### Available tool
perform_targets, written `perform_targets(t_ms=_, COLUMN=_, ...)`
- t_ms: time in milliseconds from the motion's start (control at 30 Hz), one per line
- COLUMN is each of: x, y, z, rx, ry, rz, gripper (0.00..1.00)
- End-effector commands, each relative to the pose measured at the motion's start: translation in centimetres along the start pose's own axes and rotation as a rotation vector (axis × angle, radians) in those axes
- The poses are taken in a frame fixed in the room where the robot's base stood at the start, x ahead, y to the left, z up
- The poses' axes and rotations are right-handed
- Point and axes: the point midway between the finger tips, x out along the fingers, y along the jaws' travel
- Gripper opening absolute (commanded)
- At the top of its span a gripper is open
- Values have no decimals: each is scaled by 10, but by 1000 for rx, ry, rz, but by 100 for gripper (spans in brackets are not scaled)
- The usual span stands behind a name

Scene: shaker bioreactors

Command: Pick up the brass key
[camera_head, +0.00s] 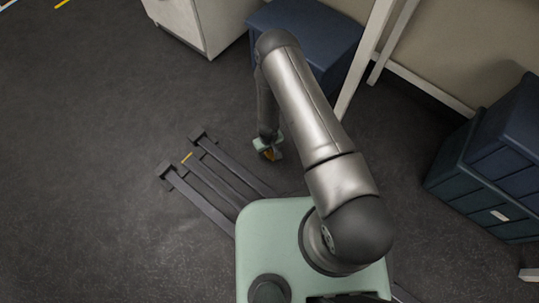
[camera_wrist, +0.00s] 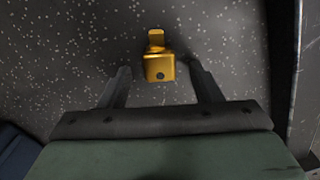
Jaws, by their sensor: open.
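My gripper (camera_wrist: 158,72) is open, with one finger on each side of the key's block and a visible gap at both sides. I cannot tell how far above or below the fingertips the key is.
Dark floor rails (camera_head: 225,175) run left of my gripper, with a small yellow mark (camera_head: 187,158) near their far end. A blue cabinet (camera_head: 325,35) and white table legs (camera_head: 365,55) stand behind my arm. Dark blue bins (camera_head: 490,170) stand at right. Floor at left is clear.

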Motion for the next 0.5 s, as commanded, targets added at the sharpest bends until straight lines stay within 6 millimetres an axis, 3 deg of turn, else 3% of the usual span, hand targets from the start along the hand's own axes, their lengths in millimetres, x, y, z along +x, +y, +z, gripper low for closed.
perform_targets(t_ms=233, x=0, y=0, z=0, rx=0, ry=1, rz=0, gripper=55)
perform_targets(t_ms=400, x=0, y=0, z=0, rx=0, ry=1, rz=0, gripper=8)
perform_targets(t_ms=500, x=0, y=0, z=0, rx=0, ry=1, rz=0, gripper=8)
